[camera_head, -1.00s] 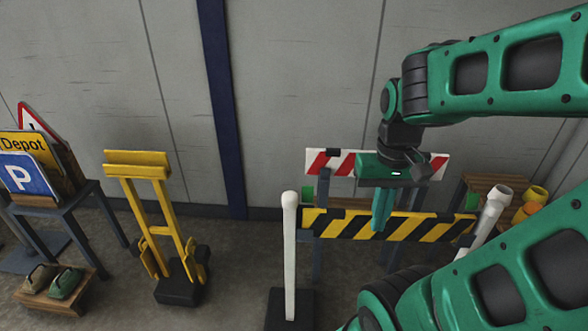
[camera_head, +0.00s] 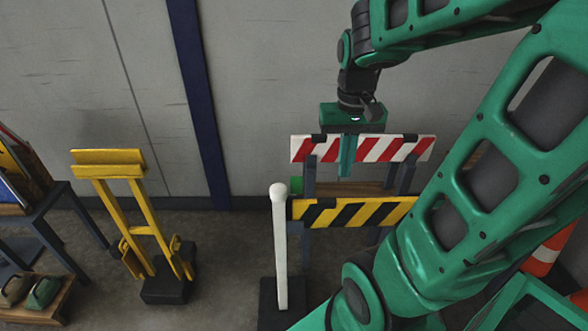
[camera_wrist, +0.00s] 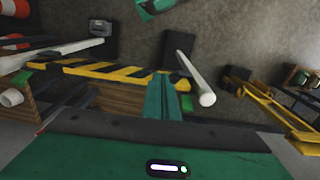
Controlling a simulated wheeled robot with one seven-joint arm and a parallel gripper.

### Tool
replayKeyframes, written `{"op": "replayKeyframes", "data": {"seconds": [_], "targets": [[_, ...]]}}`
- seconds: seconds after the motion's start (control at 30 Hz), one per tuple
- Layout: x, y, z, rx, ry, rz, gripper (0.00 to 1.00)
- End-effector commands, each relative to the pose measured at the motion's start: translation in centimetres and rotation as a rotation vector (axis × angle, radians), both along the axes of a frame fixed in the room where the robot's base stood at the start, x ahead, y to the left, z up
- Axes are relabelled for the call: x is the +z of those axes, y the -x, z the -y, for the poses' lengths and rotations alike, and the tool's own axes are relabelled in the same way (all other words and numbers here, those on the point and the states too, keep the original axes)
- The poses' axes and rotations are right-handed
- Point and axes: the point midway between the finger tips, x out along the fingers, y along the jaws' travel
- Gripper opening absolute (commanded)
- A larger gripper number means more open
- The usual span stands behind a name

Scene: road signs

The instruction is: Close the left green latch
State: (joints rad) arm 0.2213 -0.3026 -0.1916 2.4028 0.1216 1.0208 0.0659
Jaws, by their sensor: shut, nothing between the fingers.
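The left green latch (camera_head: 297,185) is a small green block by the left end of the black-and-yellow barrier board (camera_head: 345,212), just behind the white post (camera_head: 280,245). My gripper (camera_head: 346,172) points down with its teal fingers together and empty. In the head view it is right of the latch and overlaps the red-and-white board (camera_head: 310,150). In the wrist view my gripper (camera_wrist: 163,90) reaches toward the barrier board (camera_wrist: 105,70), and a green patch (camera_wrist: 187,103) close beside the fingers looks like the left latch. Whether they touch is unclear.
In the wrist view another green piece (camera_wrist: 20,77) shows at the board's other end. An orange-and-white cone (camera_head: 545,255) is at right. My arm hides the barrier's right end.

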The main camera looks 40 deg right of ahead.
Motion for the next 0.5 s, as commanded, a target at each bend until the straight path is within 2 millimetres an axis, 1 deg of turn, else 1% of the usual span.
{"op": "replayKeyframes", "data": {"seconds": [0.03, 0.07, 0.1, 0.17, 0.2, 0.27, 0.3, 0.4, 0.5], "targets": [[-0.1, -2.1, 0.5, -0.002, 0.003, -0.007, 0.0], [-0.1, -3.4, 0.7, -0.004, 0.004, -0.006, 0.0], [-0.2, -5.1, 1.0, -0.006, 0.006, -0.005, 0.0], [-0.5, -7.6, 1.4, -0.009, 0.007, -0.006, 0.0], [-0.8, -9.2, 1.6, -0.009, 0.008, -0.005, 0.0], [-1.3, -11.7, 1.9, -0.012, 0.008, -0.003, 0.0], [-1.7, -13.3, 2.1, -0.013, 0.007, -0.002, 0.0], [-2.9, -16.9, 2.4, -0.016, 0.004, 0.0, 0.0], [-4.0, -19.6, 2.6, -0.018, -0.001, 0.003, 0.0]]}}
